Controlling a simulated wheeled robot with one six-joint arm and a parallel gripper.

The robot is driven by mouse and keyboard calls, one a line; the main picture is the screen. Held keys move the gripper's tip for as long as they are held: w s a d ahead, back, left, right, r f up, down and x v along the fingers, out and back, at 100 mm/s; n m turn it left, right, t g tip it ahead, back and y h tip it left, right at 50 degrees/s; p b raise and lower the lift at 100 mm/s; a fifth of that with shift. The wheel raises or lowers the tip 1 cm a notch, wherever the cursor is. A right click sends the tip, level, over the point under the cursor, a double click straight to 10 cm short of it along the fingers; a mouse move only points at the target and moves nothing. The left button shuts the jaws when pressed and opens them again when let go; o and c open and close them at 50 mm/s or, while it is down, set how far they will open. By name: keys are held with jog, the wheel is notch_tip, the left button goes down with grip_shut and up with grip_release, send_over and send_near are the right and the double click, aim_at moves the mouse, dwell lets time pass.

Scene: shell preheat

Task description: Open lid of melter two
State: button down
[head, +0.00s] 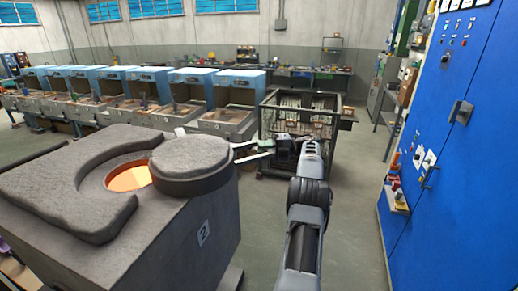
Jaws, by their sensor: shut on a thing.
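Melter two (205,232) is a grey block-shaped furnace at the left, with a "2" plate on its front-right side. Its round grey lid (192,172) sits to the right of the opening. The opening (128,177) is partly uncovered and glows orange; the lid hides its right part. My gripper (243,151) is at the lid's right edge, with pale finger-like bars reaching toward it. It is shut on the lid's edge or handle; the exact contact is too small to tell.
A dark wire cage bin (300,112) stands behind my gripper. A row of blue-topped benches (192,76) runs along the back left. A tall blue cabinet (455,165) stands at the right. The grey floor (355,215) between melter and cabinet is clear.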

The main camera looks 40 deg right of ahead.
jog(key=c, duration=1)
grip_release()
jog(key=shift+a, duration=0.1)
jog(key=shift+c, duration=0.2)
jog(key=p+v, duration=0.1)
jog(key=v, duration=0.6)
jog(key=shift+s, duration=0.15)
jog(key=shift+c, duration=0.2)
